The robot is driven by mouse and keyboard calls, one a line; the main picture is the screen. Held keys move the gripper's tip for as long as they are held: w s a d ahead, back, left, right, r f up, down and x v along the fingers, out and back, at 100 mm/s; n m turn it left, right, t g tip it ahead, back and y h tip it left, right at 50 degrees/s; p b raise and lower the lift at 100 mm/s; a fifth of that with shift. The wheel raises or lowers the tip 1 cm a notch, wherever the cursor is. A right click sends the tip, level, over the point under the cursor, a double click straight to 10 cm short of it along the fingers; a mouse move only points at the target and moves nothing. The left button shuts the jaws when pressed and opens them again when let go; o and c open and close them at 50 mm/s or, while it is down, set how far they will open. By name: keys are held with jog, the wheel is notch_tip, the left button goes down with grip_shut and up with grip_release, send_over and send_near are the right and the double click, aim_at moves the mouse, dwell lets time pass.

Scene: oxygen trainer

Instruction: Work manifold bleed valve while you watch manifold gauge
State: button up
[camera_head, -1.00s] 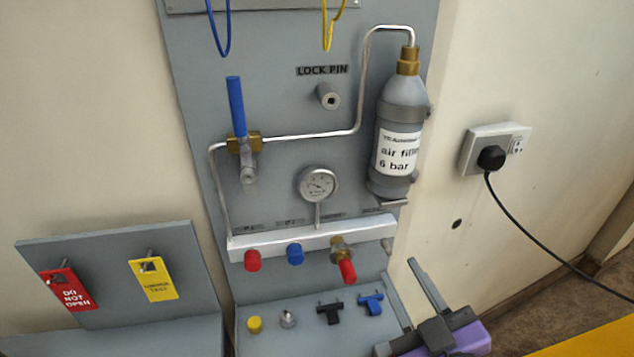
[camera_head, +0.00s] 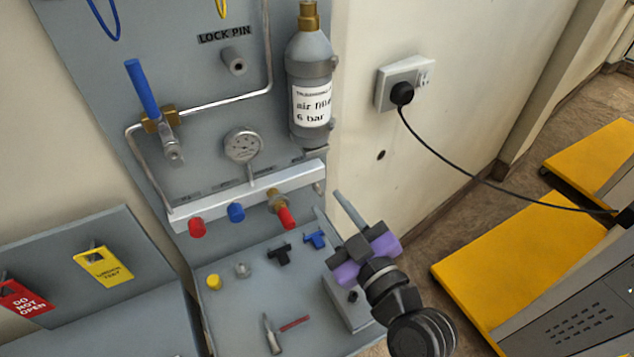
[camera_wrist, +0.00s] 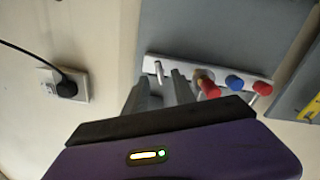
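The white manifold bar (camera_head: 290,181) is fixed to the grey panel. It carries a red cap (camera_head: 197,228), a blue cap (camera_head: 236,212), a brass valve with a red handle (camera_head: 285,216) and a small silver stem (camera_head: 319,187) at its right end. I cannot tell from the labels which fitting is the bleed valve. The round manifold gauge (camera_head: 243,145) stands above the bar; its reading is too small to make out. My gripper (camera_head: 326,201) is open and empty, just below and right of the stem. In the wrist view the stem (camera_wrist: 159,72) shows between the fingertips, contact unclear.
A grey bottle (camera_head: 310,70) and a blue-handled valve (camera_head: 143,90) are on the panel above. Loose parts, including a black tee (camera_head: 279,254) and a blue tee (camera_head: 315,239), lie on the shelf. A plugged-in cable (camera_head: 450,168) hangs at the right.

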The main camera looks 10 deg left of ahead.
aim_at(320, 193)
jog(key=shift+p+x, duration=0.4)
jog(key=shift+x, duration=2.35)
grip_shut()
